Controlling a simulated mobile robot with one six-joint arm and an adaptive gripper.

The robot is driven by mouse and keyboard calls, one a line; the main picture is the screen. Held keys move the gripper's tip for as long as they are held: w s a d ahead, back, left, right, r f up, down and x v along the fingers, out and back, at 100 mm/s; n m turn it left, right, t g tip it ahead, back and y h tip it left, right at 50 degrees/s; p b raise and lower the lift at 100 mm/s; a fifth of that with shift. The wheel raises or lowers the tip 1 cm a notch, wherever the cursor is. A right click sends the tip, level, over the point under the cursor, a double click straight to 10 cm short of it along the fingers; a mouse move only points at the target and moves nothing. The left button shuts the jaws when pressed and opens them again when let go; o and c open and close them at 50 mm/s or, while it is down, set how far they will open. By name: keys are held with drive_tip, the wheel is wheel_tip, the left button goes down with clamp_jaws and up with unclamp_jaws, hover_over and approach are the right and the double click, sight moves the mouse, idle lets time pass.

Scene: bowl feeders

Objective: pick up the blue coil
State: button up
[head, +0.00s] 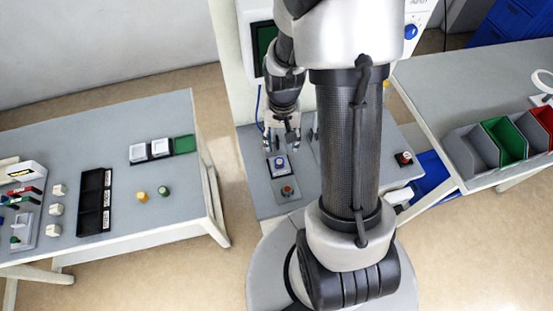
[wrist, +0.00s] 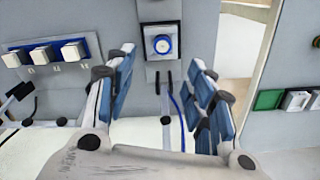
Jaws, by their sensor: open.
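The blue coil (head: 281,163) looks like a small blue ring around a pale centre. It sits on a dark pad on the grey middle table, and it also shows in the wrist view (wrist: 162,45) at the top centre. My gripper (head: 282,146) is open and empty, pointing down close to the coil. In the wrist view its two fingers (wrist: 161,65) stand wide apart, and the coil lies between and beyond their tips, with no visible contact.
A red-topped part (head: 287,190) sits just in front of the coil. A red button box (head: 404,158) stands at the right. The left table (head: 120,215) holds a yellow part (head: 142,197), a green part (head: 164,190) and a black tray (head: 94,200). Bins (head: 505,140) stand far right.

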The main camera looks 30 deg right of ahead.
drive_tip(key=b, duration=0.2)
hover_over(280, 163)
drive_tip(key=f, duration=0.7)
drive_tip(key=shift+w+d, duration=0.15)
drive_tip(key=shift+d, duration=0.1)
drive_tip(key=shift+a+f+b, duration=0.15)
drive_tip(key=shift+f+b, duration=0.45)
drive_tip(key=shift+f, duration=0.7)
drive_tip(key=shift+a+f+b, duration=0.1)
drive_tip(key=shift+f+b, duration=0.5)
drive_tip(key=shift+f, duration=0.7)
drive_tip(key=shift+f, duration=0.1)
clamp_jaws()
